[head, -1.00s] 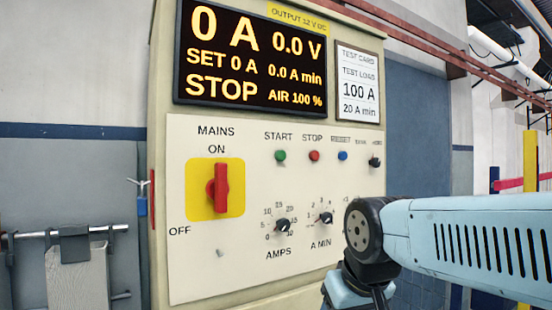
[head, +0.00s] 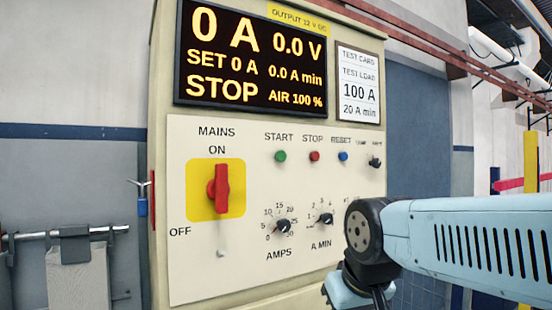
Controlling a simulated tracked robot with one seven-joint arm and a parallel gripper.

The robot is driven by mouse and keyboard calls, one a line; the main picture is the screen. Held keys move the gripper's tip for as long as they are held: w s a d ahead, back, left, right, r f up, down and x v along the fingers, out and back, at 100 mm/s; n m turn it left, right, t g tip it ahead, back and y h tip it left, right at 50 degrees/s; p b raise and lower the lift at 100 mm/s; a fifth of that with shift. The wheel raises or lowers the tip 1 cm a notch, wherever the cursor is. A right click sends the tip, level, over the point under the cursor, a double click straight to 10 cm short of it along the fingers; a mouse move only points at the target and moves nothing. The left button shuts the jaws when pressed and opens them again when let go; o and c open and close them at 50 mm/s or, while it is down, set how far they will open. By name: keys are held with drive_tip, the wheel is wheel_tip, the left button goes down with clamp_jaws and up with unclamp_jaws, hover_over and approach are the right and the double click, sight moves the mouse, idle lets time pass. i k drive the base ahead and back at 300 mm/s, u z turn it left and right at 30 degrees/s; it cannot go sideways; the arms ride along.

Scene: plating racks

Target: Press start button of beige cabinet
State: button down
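The beige cabinet (head: 215,275) stands in the middle of the head view. Its green start button (head: 280,156) sits under the label START, left of the red stop button (head: 314,156) and the blue reset button (head: 343,156). The red mains switch (head: 218,189) on its yellow plate stands upright, toward ON. The display (head: 250,55) reads 0 A, 0.0 V, SET 0 A and STOP. My light blue arm comes in from the right, in front of the cabinet's lower right edge. My gripper is not visible in this view.
The AMPS knob (head: 283,226) and A MIN knob (head: 325,219) sit below the buttons. A test card (head: 358,85) hangs right of the display. A rail with a grey cloth (head: 78,275) is at the left. The space before the buttons looks clear.

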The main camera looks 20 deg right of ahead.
sight(281, 156)
drive_tip(key=z, duration=0.5)
drive_tip(key=k, duration=0.8)
drive_tip(key=u, duration=0.4)
